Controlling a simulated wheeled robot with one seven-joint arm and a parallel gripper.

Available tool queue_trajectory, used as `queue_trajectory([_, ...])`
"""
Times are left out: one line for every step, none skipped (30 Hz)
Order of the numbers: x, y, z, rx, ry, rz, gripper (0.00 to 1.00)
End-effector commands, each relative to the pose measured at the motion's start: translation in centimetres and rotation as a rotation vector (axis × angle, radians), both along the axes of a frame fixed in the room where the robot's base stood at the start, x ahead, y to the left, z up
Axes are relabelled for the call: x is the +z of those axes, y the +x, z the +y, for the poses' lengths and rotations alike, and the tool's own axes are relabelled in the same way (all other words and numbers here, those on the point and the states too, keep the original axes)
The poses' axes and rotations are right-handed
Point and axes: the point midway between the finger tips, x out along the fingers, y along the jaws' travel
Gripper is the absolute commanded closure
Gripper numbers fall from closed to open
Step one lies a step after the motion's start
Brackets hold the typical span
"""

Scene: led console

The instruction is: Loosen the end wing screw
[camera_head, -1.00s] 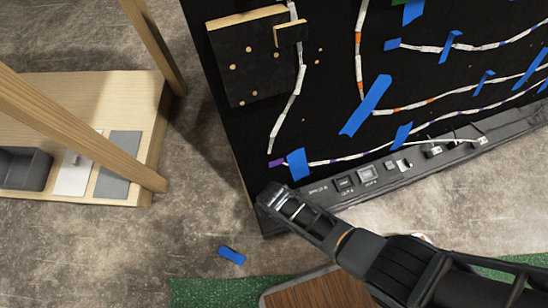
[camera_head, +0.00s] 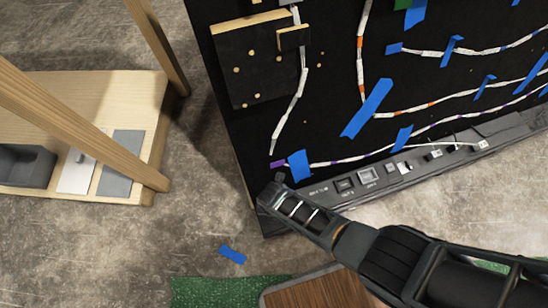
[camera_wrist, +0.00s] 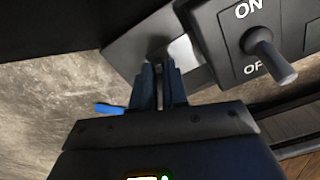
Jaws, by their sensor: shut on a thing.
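My gripper (camera_head: 272,194) is at the left end of the long dark console rail (camera_head: 325,188), below the black board. In the wrist view its fingers (camera_wrist: 158,74) are close together, pinching at the rail's end. The wing screw (camera_wrist: 157,46) is a small dark shape at the fingertips, mostly hidden by them; its wings cannot be made out. A bright patch lies just right of the fingertips. A toggle switch (camera_wrist: 270,55) marked ON and OFF is on the rail to the right of the fingers.
The black board (camera_head: 330,110) carries white strips and blue tape above the rail. A wooden bench (camera_head: 150,130) with a grey bin (camera_head: 25,165) stands at left. Blue tape (camera_head: 232,254) lies on the bare floor. A brown wooden top (camera_head: 320,290) is below my arm.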

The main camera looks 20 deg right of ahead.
Motion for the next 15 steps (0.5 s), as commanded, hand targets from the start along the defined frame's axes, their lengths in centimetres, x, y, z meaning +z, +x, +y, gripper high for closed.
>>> queue_trajectory([-0.07,-0.01,-0.06,0.039,-0.001,-0.001,1.00])
queue_trajectory([-0.07,0.00,-0.04,0.065,-0.001,-0.001,1.00])
queue_trajectory([-0.07,0.01,-0.03,0.098,-0.001,-0.001,1.00])
queue_trajectory([-0.07,0.02,-0.02,0.121,-0.001,-0.001,1.00])
queue_trajectory([-0.07,0.02,-0.01,0.142,-0.001,-0.001,1.00])
queue_trajectory([-0.08,0.01,0.00,0.171,-0.001,-0.001,1.00])
queue_trajectory([-0.08,0.00,0.01,0.192,-0.001,-0.001,1.00])
queue_trajectory([-0.09,-0.01,0.03,0.211,-0.001,-0.001,1.00])
queue_trajectory([-0.10,-0.03,0.03,0.235,-0.001,-0.001,1.00])
queue_trajectory([-0.10,-0.04,0.04,0.252,-0.001,0.000,1.00])
queue_trajectory([-0.11,-0.05,0.05,0.267,-0.001,0.000,1.00])
queue_trajectory([-0.11,-0.05,0.06,0.287,-0.001,0.000,1.00])
queue_trajectory([-0.12,-0.05,0.06,0.299,-0.001,0.000,1.00])
queue_trajectory([-0.12,-0.06,0.07,0.311,-0.001,0.000,1.00])
queue_trajectory([-0.12,-0.07,0.08,0.325,-0.001,0.000,1.00])
